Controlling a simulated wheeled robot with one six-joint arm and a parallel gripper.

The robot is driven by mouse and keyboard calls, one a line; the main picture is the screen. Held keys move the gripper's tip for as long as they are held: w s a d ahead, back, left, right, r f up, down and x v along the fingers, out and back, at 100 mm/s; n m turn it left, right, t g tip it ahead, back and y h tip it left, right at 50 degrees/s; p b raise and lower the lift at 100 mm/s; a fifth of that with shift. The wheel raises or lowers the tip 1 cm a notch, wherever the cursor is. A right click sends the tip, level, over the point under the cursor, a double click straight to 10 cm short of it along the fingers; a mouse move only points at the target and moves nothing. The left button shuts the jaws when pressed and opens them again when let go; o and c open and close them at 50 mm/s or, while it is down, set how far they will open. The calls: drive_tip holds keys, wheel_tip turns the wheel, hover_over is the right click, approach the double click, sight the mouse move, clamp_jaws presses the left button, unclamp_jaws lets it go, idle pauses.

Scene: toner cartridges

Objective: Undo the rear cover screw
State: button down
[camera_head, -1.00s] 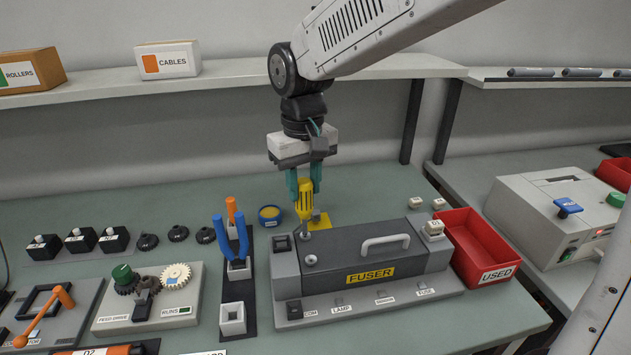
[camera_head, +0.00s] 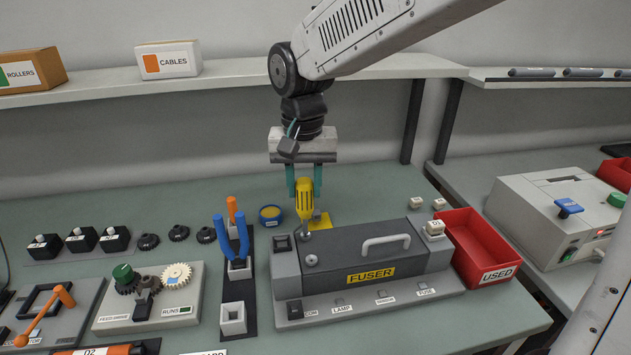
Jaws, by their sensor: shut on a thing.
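My gripper (camera_head: 304,180) is shut on a yellow screwdriver (camera_head: 304,207) and holds it upright, tip down, over the back left of the fuser unit (camera_head: 350,262). The screwdriver's tip is at a round screw spot near the fuser's rear left top edge; I cannot tell whether it is seated in the screw head. A yellow tab (camera_head: 322,220) stands behind the fuser, partly hidden by the screwdriver.
A tool rack (camera_head: 237,282) with blue-handled pliers (camera_head: 232,240) and an orange-handled tool (camera_head: 232,208) stands left of the fuser. A small blue dish (camera_head: 270,214) sits behind it. A red USED bin (camera_head: 488,250) stands close on the right. The shelf (camera_head: 240,77) runs behind my arm.

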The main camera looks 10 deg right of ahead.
drive_tip(key=shift+f, duration=0.5)
idle(0.4)
drive_tip(key=n, duration=0.7)
